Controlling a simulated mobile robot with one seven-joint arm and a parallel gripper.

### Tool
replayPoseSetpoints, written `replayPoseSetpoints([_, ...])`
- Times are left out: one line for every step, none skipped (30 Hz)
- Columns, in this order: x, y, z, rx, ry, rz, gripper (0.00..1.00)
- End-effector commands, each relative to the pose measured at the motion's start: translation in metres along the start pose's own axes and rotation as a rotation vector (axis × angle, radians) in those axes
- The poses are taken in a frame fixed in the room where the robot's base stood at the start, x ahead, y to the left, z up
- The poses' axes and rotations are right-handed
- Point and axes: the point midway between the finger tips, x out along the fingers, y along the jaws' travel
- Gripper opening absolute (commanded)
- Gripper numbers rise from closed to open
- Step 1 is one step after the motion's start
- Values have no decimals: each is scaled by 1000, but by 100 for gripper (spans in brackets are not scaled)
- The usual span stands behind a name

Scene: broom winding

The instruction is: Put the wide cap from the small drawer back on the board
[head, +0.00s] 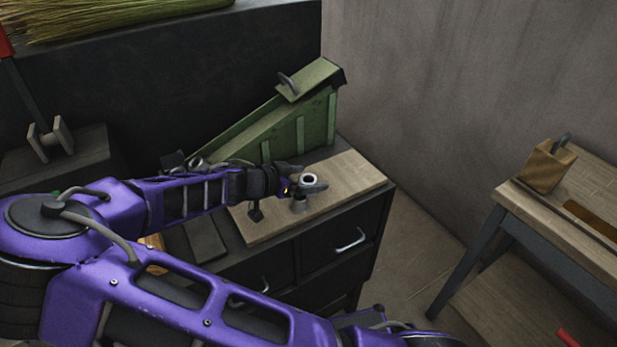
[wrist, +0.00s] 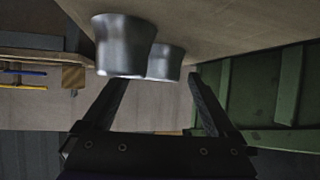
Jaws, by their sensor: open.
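Two grey metal caps stand on the pale wooden board (head: 352,185) on top of the dark cabinet. In the wrist view a larger-looking cap (wrist: 124,45) overlaps a smaller-looking one (wrist: 165,62), both at the board's surface. I cannot tell which is the wide cap. My gripper (head: 304,179) is open around or just beside the caps; its fingers (wrist: 158,82) show apart in the wrist view, with no clear grip.
The cabinet's drawer fronts (head: 345,254) look shut. A green sloped ramp (head: 300,125) stands behind the board. A dark flat block (head: 205,240) lies left of the board. A wooden bench with a small wooden block (head: 546,168) stands to the right, across a floor gap.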

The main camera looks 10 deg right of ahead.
Motion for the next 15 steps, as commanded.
replayPoseSetpoints([-11, -2, 0, 0, -1, -6, 92])
replayPoseSetpoints([-17, -1, 0, 0, -2, -6, 92])
replayPoseSetpoints([-26, -2, 0, 0, -2, -8, 92])
replayPoseSetpoints([-32, -2, 0, -1, -2, -7, 92])
replayPoseSetpoints([-39, -2, 0, -1, -2, -8, 92])
replayPoseSetpoints([-49, -2, 0, -2, -2, -7, 92])
replayPoseSetpoints([-55, -2, 0, -1, -2, -7, 92])
replayPoseSetpoints([-62, -2, 0, -1, -2, -8, 92])
replayPoseSetpoints([-70, -1, 0, 0, -3, -7, 92])
replayPoseSetpoints([-76, -1, 0, 0, -2, -7, 92])
replayPoseSetpoints([-81, -1, 0, 0, -1, -6, 92])
replayPoseSetpoints([-88, -1, 0, -2, -1, -6, 92])
replayPoseSetpoints([-93, -1, 0, -2, -1, -4, 92])
replayPoseSetpoints([-97, -1, 0, -2, -1, -5, 92])
replayPoseSetpoints([-102, -1, 0, -1, -2, -4, 92])
